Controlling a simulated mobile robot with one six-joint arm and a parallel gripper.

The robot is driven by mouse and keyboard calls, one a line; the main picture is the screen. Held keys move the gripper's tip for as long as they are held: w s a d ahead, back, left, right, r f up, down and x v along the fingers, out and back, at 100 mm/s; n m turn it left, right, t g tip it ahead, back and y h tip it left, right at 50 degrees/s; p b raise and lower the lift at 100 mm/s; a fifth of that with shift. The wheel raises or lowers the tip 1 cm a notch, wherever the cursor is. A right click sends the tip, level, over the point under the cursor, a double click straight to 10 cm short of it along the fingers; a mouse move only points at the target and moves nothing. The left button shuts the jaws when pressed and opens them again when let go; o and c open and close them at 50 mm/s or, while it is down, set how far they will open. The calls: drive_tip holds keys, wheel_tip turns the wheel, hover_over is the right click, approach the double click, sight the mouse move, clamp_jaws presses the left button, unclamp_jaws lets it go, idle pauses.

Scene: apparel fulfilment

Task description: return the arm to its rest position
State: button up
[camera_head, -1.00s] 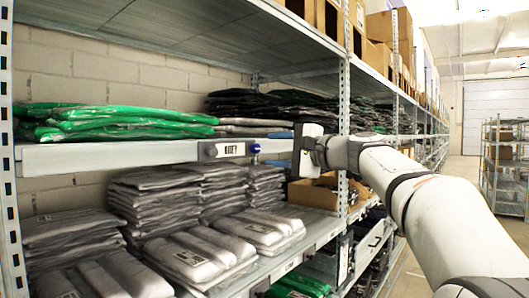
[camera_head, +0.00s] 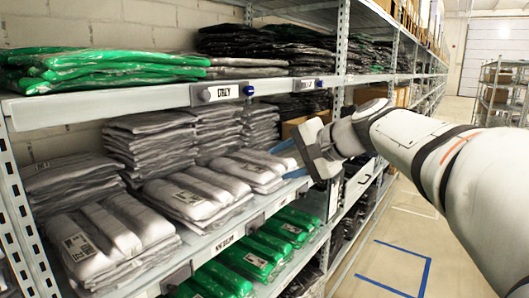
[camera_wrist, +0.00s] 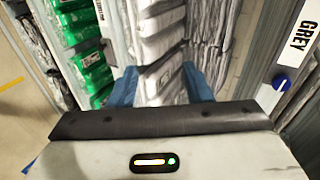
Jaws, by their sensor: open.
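My gripper (camera_head: 290,160) is at the end of my white arm, in front of the shelving, at the height of the lower shelf in the head view. Its blue fingers point left toward the stacks of grey packs. In the wrist view my gripper (camera_wrist: 162,88) shows two blue fingers spread apart. Grey bagged packs (camera_wrist: 158,45) show beyond and between them, and nothing is visibly held. My arm reaches in from the right side of the head view, over the aisle.
Green bagged packs (camera_head: 100,68) lie on the upper shelf, left. Grey packs (camera_head: 150,140) are stacked on the shelf below, with more green packs (camera_head: 245,258) lower down. A metal upright (camera_head: 340,45) stands just behind my gripper. The aisle floor (camera_head: 400,235) is clear, with blue tape.

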drive_tip(key=s+d+f+n+g+h+p, duration=0.2)
drive_tip(key=s+d+f+n+h+p, duration=0.1)
drive_tip(key=s+f, duration=0.7)
drive_tip(key=s+d+f+n+g+h+p, duration=0.3)
drive_tip(key=s+d+f+h, duration=0.3)
drive_tip(key=s+f, duration=0.3)
drive_tip(key=s+n, duration=0.1)
drive_tip(key=s, duration=0.3)
drive_tip(key=shift+d+f, duration=0.3)
drive_tip(key=shift+f, duration=0.05)
